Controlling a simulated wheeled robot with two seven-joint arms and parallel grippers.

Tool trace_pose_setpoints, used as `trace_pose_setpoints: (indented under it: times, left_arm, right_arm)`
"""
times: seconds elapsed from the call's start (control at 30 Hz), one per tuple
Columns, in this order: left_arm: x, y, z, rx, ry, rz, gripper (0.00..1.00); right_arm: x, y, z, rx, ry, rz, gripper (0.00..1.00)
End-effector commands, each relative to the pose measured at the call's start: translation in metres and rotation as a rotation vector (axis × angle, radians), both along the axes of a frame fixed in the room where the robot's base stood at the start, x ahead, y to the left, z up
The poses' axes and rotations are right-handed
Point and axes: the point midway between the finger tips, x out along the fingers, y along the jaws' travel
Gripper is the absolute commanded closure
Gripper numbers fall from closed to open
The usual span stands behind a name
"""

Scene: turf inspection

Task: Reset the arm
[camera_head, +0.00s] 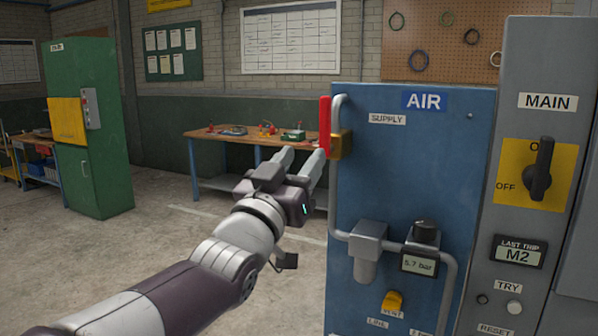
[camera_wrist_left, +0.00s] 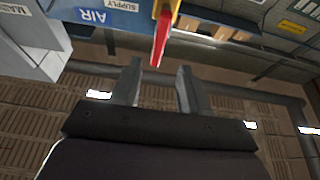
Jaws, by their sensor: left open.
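My left gripper (camera_head: 301,156) is open and empty, with its fingers pointing up and away, just left of the blue AIR panel (camera_head: 400,190). It also shows in the left wrist view (camera_wrist_left: 160,68), with a clear gap between its fingers. The red handle (camera_head: 325,126) stands upright on the yellow supply valve (camera_head: 342,146), close to the right fingertip. In the left wrist view the red handle (camera_wrist_left: 161,42) lies just beyond the gap. I cannot tell whether a finger touches it. My right gripper is in neither view.
Right of the blue panel is a grey panel with a black MAIN switch (camera_head: 539,170) and a LAST TRIP display (camera_head: 518,252) reading M2. A gauge (camera_head: 419,264) reads 5.7 bar. A workbench (camera_head: 225,138) and green cabinet (camera_head: 100,150) stand behind. Floor at left is clear.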

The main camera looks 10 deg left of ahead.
Motion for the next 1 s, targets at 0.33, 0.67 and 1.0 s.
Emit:
trace_pose_setpoints:
  times: [0.33, 0.67, 1.0]
  left_arm:
    - [0.008, 0.003, -0.023, 0.047, 0.094, 0.032, 0.55]
    - [-0.055, 0.056, -0.304, 0.301, 1.134, 0.155, 0.55]
    - [-0.209, 0.098, -0.396, 0.324, 1.817, 0.181, 0.55]
  right_arm:
    - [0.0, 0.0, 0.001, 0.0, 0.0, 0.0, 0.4]
    - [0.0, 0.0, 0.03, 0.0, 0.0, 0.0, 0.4]
    - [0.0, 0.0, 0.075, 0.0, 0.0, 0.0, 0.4]
